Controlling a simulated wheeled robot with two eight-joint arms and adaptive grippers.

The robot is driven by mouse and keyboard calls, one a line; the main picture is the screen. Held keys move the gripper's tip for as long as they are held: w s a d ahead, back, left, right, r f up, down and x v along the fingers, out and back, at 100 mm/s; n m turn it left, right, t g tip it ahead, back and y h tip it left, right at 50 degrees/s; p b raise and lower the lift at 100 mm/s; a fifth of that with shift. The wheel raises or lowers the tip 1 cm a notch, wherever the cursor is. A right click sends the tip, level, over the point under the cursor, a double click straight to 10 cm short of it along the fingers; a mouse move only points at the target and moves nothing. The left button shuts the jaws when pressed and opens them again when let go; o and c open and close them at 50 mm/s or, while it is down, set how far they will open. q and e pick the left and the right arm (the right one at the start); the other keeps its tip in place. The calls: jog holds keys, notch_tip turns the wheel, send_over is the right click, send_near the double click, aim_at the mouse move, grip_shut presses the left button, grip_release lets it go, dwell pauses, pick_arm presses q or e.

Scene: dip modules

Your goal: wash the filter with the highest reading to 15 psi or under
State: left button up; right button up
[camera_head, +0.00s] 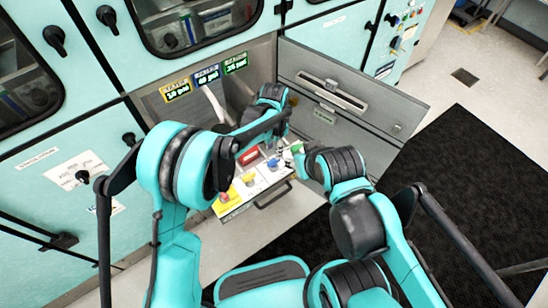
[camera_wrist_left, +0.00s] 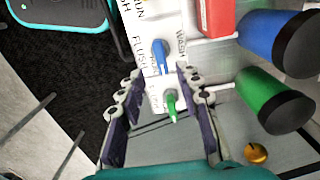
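A pulled-out control drawer (camera_head: 262,187) holds yellow (camera_head: 248,179) and blue (camera_head: 272,164) controls. Three displays hang above: yellow (camera_head: 177,89), blue (camera_head: 207,74), green (camera_head: 236,63). The blue one seems to read 40 psi, the highest; the others look like 10 and 25. My left gripper (camera_head: 282,145) is over the drawer's right part. In the left wrist view my left gripper (camera_wrist_left: 160,85) is open, fingers on either side of the green lever (camera_wrist_left: 171,105), with no clear contact. The blue lever (camera_wrist_left: 159,55) lies just beyond, by FLUSH and WASH labels. My right gripper is hidden.
Blue (camera_wrist_left: 275,40) and green (camera_wrist_left: 262,95) cylinders stand beside the panel. A red block (camera_wrist_left: 214,15) is near the top. An open grey door (camera_head: 360,100) stands right of the bay. A black mat (camera_head: 470,190) covers the floor at right.

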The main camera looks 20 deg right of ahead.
aim_at(274, 160)
pick_arm(q)
notch_tip(274, 160, down, 7)
jog(key=shift+r+b, duration=0.1)
jog(key=shift+b, duration=1)
grip_shut()
